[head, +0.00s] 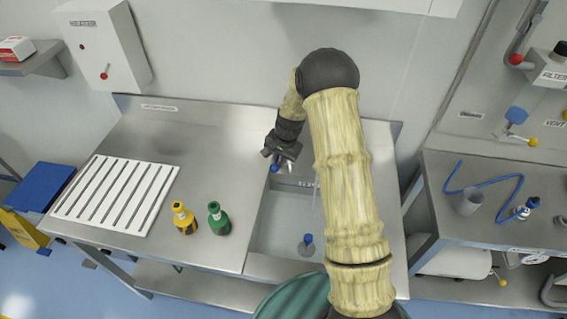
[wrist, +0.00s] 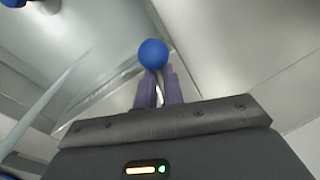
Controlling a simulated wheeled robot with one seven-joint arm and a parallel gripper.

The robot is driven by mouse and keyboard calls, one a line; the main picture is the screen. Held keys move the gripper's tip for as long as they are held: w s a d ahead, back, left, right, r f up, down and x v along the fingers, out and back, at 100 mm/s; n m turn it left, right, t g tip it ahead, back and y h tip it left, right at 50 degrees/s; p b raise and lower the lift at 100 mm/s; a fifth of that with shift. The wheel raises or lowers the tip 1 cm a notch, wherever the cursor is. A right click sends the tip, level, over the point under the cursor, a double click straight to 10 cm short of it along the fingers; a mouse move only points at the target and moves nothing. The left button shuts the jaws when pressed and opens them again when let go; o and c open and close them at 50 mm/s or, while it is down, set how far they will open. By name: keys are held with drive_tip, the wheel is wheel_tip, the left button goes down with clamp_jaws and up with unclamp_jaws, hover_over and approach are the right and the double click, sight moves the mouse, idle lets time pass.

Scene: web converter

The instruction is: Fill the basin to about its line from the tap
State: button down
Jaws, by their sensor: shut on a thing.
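The steel basin (head: 268,225) is sunk into the bench, partly hidden behind my arm. My gripper (head: 278,163) is over its back left part, shut on a blue round knob (head: 274,168). In the wrist view the knob (wrist: 153,54) sits at the tips of my gripper's purple fingers (wrist: 158,85). A pale thin streak (head: 316,195) runs down beside my arm into the basin; it also shows at the left in the wrist view (wrist: 45,100). I cannot tell if it is water or a pipe. The tap's body is hidden, and I cannot make out the fill line or water level.
A blue-topped grey object (head: 306,245) is in the basin's front part. A yellow bottle (head: 184,218) and a green bottle (head: 219,218) stand left of the basin, beside a white slotted rack (head: 115,194). A second bench (head: 500,228) is at the right. The bench's back left is clear.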

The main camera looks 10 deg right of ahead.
drive_tip(key=shift+w+a+m, duration=0.6)
drive_tip(key=shift+m, duration=0.6)
drive_tip(key=c, duration=1.5)
unclamp_jaws()
wheel_tip(320, 180, up, 17)
drive_tip(key=s+d+b, duration=0.2)
drive_tip(key=b, duration=0.1)
drive_tip(key=shift+s, duration=0.4)
drive_tip(key=shift+r, duration=0.1)
